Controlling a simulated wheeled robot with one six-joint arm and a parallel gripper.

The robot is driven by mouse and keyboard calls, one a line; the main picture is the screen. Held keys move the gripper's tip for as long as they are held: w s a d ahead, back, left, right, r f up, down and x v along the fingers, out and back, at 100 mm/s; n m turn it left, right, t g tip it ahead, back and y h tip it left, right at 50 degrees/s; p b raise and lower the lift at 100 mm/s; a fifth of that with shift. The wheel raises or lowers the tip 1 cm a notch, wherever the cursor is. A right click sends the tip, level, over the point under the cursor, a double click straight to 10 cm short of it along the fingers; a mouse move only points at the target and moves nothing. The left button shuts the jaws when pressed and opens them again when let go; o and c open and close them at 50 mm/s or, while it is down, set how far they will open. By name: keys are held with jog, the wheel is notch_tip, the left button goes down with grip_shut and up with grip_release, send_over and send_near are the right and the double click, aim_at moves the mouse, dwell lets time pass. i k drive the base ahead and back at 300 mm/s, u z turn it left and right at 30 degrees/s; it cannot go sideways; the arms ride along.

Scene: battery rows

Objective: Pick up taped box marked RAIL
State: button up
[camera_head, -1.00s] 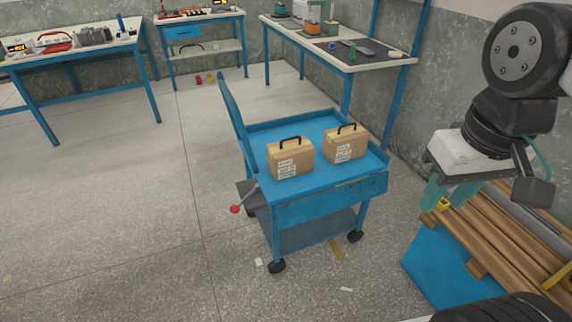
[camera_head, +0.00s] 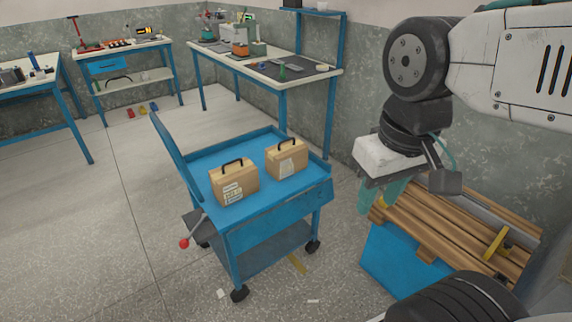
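Two tan cardboard boxes with black handles stand upright on the blue cart's top (camera_head: 232,154). The left box (camera_head: 247,181) has white and yellowish labels on its front. The right box (camera_head: 299,160) stands a little behind it with a pale label. The lettering is too small to read, so I cannot tell which one is marked RAIL. My gripper (camera_head: 381,198) points down at the right, apart from both boxes and to the right of the cart. Its two teal fingers look spread with nothing between them.
A blue bin with wooden planks (camera_head: 470,222) stands below my gripper. The cart has a raised blue panel (camera_head: 176,158) at its left and a red-knobbed lever (camera_head: 184,243). Workbenches (camera_head: 262,70) line the back wall. The floor left of the cart is clear.

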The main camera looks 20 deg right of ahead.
aim_at(287, 158)
jog(key=u, duration=0.45)
jog(key=i, duration=1.45)
jog(key=z, duration=0.1)
